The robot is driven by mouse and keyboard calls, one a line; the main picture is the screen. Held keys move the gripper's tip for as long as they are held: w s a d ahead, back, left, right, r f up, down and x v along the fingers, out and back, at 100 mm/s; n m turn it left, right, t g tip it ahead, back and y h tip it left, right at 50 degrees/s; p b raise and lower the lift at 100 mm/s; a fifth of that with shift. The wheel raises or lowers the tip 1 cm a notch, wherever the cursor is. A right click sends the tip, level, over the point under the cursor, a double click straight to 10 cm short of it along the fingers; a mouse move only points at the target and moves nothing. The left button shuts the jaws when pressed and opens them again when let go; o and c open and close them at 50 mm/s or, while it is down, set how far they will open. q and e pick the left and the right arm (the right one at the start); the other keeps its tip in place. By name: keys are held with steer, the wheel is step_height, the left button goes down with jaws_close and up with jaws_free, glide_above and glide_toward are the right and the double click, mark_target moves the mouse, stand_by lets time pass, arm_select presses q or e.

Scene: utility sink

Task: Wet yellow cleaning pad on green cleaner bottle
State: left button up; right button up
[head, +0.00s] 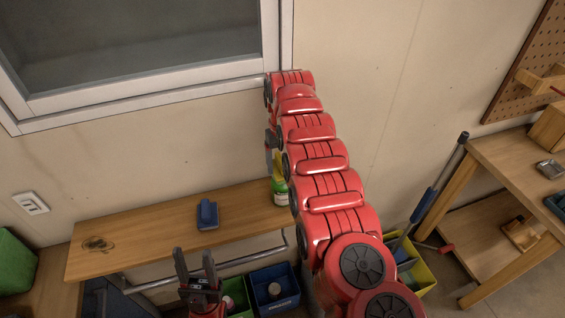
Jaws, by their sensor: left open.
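A green bottle (280,190) stands upright near the right end of the wooden shelf, partly hidden behind my right arm. A yellow part shows at its top; I cannot tell whether it is the bottle's head or the cleaning pad. No separate yellow pad can be made out. My left gripper (195,267) is open and empty at the bottom of the view, its fingers pointing up, in front of the shelf and left of the bottle.
A blue object (207,214) lies on the wooden shelf (160,226). Below are a green bin (240,299) and a blue bin (275,286). A yellow bin (424,279) and a workbench (505,165) are at right. The shelf's left part is mostly clear.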

steer(key=shift+r, duration=0.9)
step_height(320, 180, up, 2)
steer(key=shift+r, duration=0.2)
steer(key=shift+r+p, duration=0.6)
steer(key=shift+r, duration=0.8)
